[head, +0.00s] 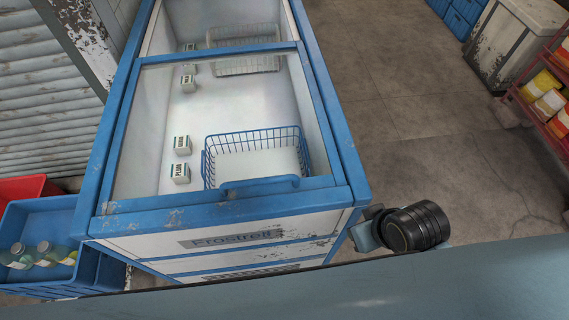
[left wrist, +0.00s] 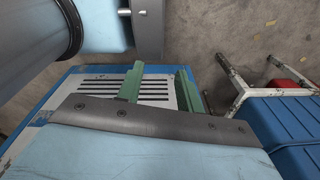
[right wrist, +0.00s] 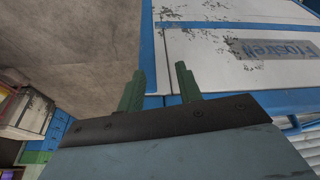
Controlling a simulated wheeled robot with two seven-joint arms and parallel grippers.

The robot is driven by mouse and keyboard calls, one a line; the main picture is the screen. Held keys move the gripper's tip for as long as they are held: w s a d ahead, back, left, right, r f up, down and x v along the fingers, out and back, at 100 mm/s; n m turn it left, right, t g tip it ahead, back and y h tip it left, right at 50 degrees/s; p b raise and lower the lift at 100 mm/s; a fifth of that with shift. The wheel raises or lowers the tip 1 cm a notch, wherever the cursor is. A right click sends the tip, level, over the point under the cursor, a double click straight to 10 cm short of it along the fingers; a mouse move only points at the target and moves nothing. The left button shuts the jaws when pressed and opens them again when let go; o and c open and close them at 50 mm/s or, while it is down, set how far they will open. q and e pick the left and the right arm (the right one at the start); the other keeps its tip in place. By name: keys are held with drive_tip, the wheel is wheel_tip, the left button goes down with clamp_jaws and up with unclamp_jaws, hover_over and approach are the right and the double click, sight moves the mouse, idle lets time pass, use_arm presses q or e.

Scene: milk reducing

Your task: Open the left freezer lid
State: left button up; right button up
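My right gripper (right wrist: 160,75) is open and empty near the blue edge of the freezer, whose front label (right wrist: 270,50) shows in the right wrist view. Neither gripper's fingers show in the head view.
Inside the freezer are a blue wire basket (head: 255,150), a white basket (head: 243,50) and several small milk cartons (head: 181,173). A blue crate with bottles (head: 38,225) stands at the left. Shelves (head: 560,90) stand at the right. The floor between is clear.

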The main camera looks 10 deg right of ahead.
sight(261, 180)
drive_tip(key=w+a+r+n+y, duration=0.1)
drive_tip(key=w+a+r, duration=0.1)
drive_tip(key=a+r, duration=0.1)
drive_tip(key=w+a+r+n+t+y, duration=0.1)
drive_tip(key=w+a+r+n, duration=0.1)
drive_tip(key=a+r, duration=0.1)
drive_tip(key=w+a+r+n+y, duration=0.1)
drive_tip(key=w+a+r+n, duration=0.1)
drive_tip(key=w+a+r, duration=0.1)
drive_tip(key=shift+w+a+r+t+y, duration=0.1)
drive_tip(key=shift+a+r+t+y, duration=0.15)
drive_tip(key=shift+r, duration=0.25)
drive_tip(key=shift+a+r+t+y, duration=0.15)
drive_tip(key=shift+a+r, duration=0.2)
drive_tip(key=shift+r, duration=0.15)
drive_tip(key=w+a+r+n+g, duration=0.2)
drive_tip(key=a+r+n+g, duration=0.15)
drive_tip(key=r+n, duration=0.6)
drive_tip(key=shift+n, duration=0.65)
drive_tip(key=x, duration=1.4)
drive_tip(key=shift+a+f+b, duration=0.25)
drive_tip(key=shift+f+b, duration=0.05)
drive_tip(key=shift+c, duration=0.2)
clamp_jaws()
